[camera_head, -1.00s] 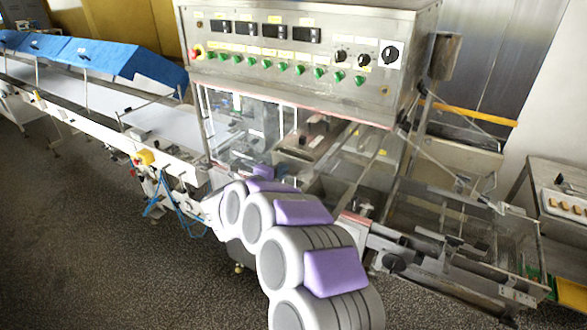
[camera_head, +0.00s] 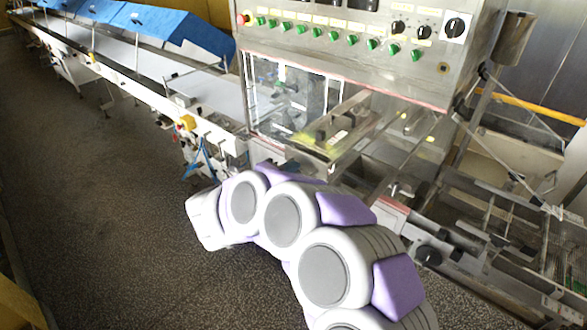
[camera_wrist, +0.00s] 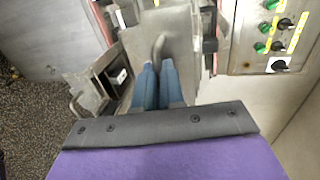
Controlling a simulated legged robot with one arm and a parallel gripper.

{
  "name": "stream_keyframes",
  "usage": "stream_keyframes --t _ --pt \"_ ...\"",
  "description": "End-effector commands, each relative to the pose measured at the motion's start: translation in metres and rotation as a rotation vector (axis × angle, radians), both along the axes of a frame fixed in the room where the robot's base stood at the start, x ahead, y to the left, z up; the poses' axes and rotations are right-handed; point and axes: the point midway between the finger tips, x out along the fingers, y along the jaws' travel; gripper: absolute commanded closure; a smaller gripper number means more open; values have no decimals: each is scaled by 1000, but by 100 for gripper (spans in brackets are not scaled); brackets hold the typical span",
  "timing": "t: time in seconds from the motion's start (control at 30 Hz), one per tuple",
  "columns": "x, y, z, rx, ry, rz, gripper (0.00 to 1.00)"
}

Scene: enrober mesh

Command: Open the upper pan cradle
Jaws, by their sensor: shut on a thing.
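In the wrist view, the two blue fingers of my gripper (camera_wrist: 158,66) are close together, shut on a curved grey handle (camera_wrist: 160,42). The handle stands on a flat, pale grey metal panel (camera_wrist: 177,32), which appears to be the upper pan cradle. A second, smaller metal part with a loop handle (camera_wrist: 76,104) sits lower left, apart from the fingers. In the head view, my arm bends in front of the machine and hides the gripper, the handle and the panel. I cannot tell how far the cradle is open.
The steel control box (camera_head: 350,42) with green knobs overhangs the machine; its knobs also show at right in the wrist view. A conveyor with blue covers (camera_head: 150,22) runs to the upper left. Metal frames (camera_head: 500,225) stick out at right. The speckled floor (camera_head: 100,220) is clear at left.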

Motion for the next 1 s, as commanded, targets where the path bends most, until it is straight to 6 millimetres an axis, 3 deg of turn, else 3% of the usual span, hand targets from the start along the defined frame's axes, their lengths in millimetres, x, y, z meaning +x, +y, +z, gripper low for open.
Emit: stream_keyframes --t 0.1,0.13,0.4,0.73,1.0 --pt "-3 3 -2 1 5 5 100" --pt "-3 3 -2 0 6 5 89" --pt "3 0 -4 1 9 1 65" --pt "-2 0 -2 5 8 2 65" --pt "-37 34 6 1 9 6 65"
